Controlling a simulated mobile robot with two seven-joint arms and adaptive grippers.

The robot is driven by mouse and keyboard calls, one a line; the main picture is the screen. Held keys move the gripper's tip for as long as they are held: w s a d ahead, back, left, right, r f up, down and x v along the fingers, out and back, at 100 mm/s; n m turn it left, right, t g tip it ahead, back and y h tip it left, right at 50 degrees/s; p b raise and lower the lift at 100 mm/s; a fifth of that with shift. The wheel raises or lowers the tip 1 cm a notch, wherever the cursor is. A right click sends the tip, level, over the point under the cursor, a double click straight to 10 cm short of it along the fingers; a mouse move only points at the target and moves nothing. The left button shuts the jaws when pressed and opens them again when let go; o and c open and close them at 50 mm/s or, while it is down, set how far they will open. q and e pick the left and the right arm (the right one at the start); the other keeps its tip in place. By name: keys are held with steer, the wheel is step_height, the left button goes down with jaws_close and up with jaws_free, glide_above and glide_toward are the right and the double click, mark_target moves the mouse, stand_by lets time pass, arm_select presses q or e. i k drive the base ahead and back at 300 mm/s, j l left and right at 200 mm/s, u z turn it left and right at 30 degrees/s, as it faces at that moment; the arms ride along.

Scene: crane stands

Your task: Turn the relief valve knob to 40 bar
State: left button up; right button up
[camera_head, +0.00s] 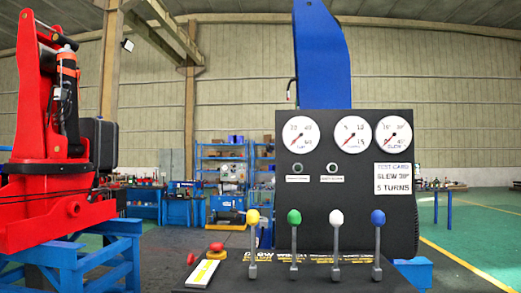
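A black control panel (350,220) stands upright right of centre in the head view. It carries three white round gauges: a left gauge (301,135), a middle gauge (353,134) and a right gauge (394,134). Their red needles appear to point to the lower left; the small print is hard to read. Two small round fittings, left (297,168) and right (331,169), sit below with white labels. A red mushroom-shaped knob (216,247) is on the console at the left. I cannot tell which part is the relief valve knob. Neither gripper is in view.
Several levers stand before the panel: yellow (253,217), green (294,217), white (336,217) and blue (378,218). A white card (392,178) reads "TEST CARD SLEW 30° 5 TURNS". A red crane (45,150) on a blue stand (110,260) is at left.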

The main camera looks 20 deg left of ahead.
mark_target(268, 147)
steer(key=j, duration=1.45)
steer(key=j+z, duration=0.15)
steer(key=z, duration=0.25)
steer(key=i+j+z, duration=0.1)
steer(key=z, duration=0.35)
steer(key=j+z, duration=0.8)
steer(key=j, duration=0.4)
